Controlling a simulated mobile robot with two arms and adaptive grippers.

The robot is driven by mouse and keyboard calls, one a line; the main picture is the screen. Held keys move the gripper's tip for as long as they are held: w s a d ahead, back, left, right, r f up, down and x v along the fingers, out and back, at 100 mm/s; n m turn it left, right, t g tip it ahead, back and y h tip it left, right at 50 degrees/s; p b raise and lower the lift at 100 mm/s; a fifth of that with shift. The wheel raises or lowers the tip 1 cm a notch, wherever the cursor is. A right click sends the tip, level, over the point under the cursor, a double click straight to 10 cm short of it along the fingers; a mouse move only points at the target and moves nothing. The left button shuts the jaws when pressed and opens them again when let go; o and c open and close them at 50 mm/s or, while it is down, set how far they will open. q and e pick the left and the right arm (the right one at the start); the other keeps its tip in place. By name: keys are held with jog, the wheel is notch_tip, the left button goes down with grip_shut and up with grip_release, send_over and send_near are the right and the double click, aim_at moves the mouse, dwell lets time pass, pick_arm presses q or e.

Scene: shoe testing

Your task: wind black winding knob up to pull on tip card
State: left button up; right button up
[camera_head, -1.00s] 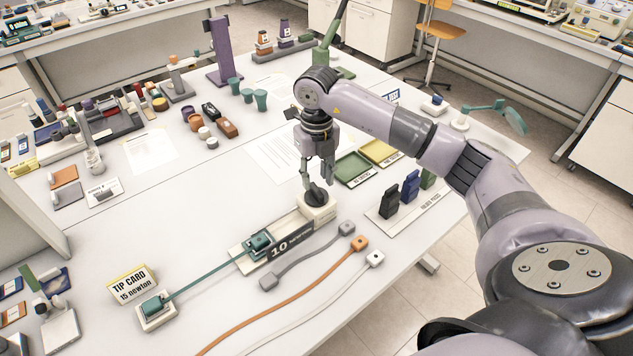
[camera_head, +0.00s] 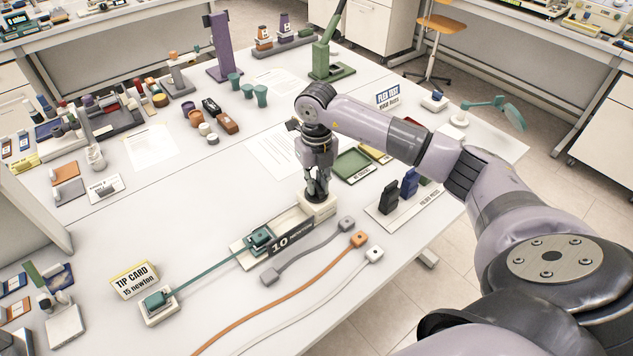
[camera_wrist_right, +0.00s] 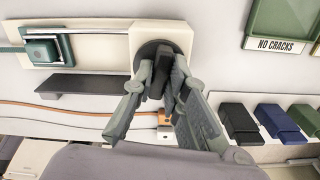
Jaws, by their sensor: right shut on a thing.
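The black winding knob (camera_wrist_right: 154,50) sits on the cream block at the end of the pull device (camera_head: 318,207). My right gripper (camera_head: 317,192) points down over it. In the right wrist view my right gripper (camera_wrist_right: 160,88) is shut on the knob's dark grip bar. The green slider (camera_head: 259,239) sits on the device's rail beside a dark display (camera_head: 290,238) reading 10. A green strap (camera_head: 210,269) runs from the slider to a green clamp on a small white base (camera_head: 157,308). The tip card (camera_head: 134,281) stands behind this clamp and reads 15 newton. My left gripper is out of view.
Grey, orange and white cables (camera_head: 300,302) lie in front of the device. Black and blue blocks (camera_head: 390,196) stand on a white board to the right. A green tray (camera_head: 353,165) lies behind the gripper.

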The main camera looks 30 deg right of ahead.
aim_at(317, 185)
grip_shut()
jog(key=shift+m+b, duration=0.3)
jog(key=shift+m, duration=1.4)
jog(key=o, duration=0.6)
grip_release()
jog(key=shift+o, duration=0.2)
notch_tip(317, 185, up, 12)
